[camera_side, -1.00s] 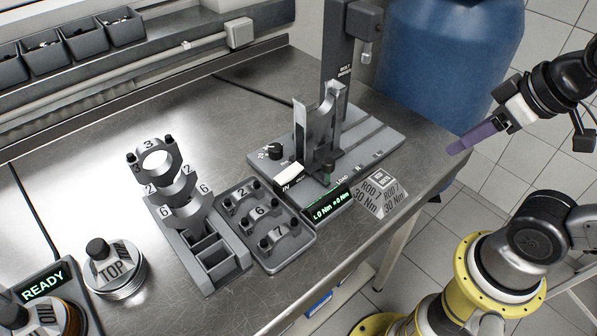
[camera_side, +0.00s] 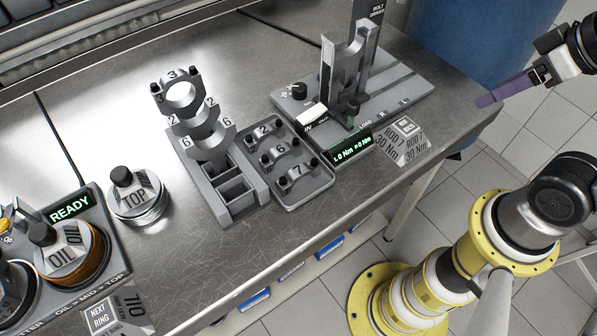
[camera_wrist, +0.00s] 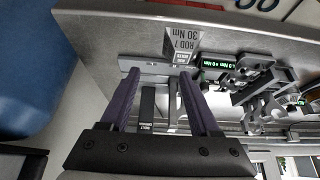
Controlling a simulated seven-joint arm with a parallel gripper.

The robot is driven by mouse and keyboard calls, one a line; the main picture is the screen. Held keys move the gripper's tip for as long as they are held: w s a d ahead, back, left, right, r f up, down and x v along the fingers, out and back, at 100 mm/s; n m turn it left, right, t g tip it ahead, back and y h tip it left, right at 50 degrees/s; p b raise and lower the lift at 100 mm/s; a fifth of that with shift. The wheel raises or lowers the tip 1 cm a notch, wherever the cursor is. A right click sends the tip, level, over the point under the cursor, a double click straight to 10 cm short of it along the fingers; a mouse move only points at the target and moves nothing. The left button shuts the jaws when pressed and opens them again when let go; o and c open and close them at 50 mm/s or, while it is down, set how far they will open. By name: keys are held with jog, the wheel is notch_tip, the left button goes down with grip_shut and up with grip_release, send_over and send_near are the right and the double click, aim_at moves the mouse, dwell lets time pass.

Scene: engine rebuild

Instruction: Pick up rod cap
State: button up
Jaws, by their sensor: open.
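The rod caps, dark half-rings with bolts marked 2 (camera_side: 266,134), 6 (camera_side: 280,155) and 7 (camera_side: 296,176), sit in a grey tray (camera_side: 318,187) on the bench in the side view. A connecting rod (camera_side: 353,58) stands in the bolt station (camera_side: 385,82); its number cannot be read. My gripper (camera_side: 486,100), with purple fingers, is off the bench's right edge, well away from the caps. In the wrist view my gripper (camera_wrist: 158,80) is open, with nothing held between the fingers. The cap tray is small and partly hidden there.
A rack (camera_side: 237,204) with big-end parts marked 2, 3 and 6 stands left of the tray. A "ROD 7 30 Nm" sign (camera_side: 403,146) stands by the station's display (camera_side: 346,149). A TOP piston (camera_side: 137,196) and an oil ring station (camera_side: 70,250) are at left. A blue drum (camera_side: 475,40) is behind.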

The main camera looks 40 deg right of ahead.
jog(key=w+a+r+n, duration=0.2)
jog(key=w+r+n, duration=0.3)
jog(key=r+n, duration=0.1)
jog(key=n+g, duration=0.6)
jog(key=n, duration=0.6)
send_over(299, 170)
jog(key=f, duration=1.6)
jog(key=shift+s+a, duration=0.2)
jog(key=shift+w+d+f, duration=0.1)
jog(key=shift+f, duration=1.25)
jog(key=shift+w+d+f, duration=0.1)
jog(key=shift+f, duration=1.25)
